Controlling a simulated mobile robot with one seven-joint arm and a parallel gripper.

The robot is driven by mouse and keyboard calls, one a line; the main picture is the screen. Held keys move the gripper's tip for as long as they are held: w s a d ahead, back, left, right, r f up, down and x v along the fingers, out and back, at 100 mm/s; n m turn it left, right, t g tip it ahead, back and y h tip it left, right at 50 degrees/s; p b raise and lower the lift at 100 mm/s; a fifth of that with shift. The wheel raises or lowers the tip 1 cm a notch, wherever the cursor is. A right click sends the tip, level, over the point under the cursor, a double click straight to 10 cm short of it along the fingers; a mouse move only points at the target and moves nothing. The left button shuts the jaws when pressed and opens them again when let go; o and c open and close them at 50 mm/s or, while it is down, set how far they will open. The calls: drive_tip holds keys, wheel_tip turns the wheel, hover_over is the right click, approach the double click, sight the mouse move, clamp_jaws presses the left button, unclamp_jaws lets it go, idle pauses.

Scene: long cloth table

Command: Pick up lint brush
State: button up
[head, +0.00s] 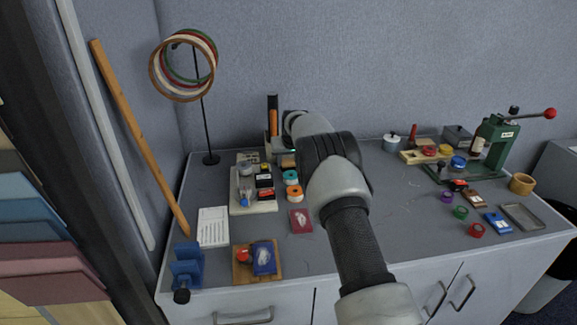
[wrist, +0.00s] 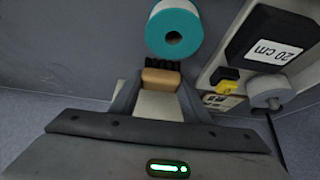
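In the wrist view a small tan block with a row of black tufts (wrist: 161,77) shows between the fingertips; it looks like the lint brush, though I see only part of it. My gripper (wrist: 161,88) has its two grey fingers apart, one on each side of this block. I cannot tell whether they press on it.
A teal roll (wrist: 174,36) lies close beyond the fingertips. A black box marked 20 cm (wrist: 262,47) sits to the right on a pale tray (head: 254,207). The table (head: 345,264) is bare at front centre.

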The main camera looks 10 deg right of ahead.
sight(288, 160)
drive_tip(key=c, duration=0.3)
drive_tip(key=shift+r, duration=0.15)
wheel_tip(288, 160, up, 10)
drive_tip(key=shift+f+p, duration=0.1)
drive_tip(key=shift+p, duration=0.8)
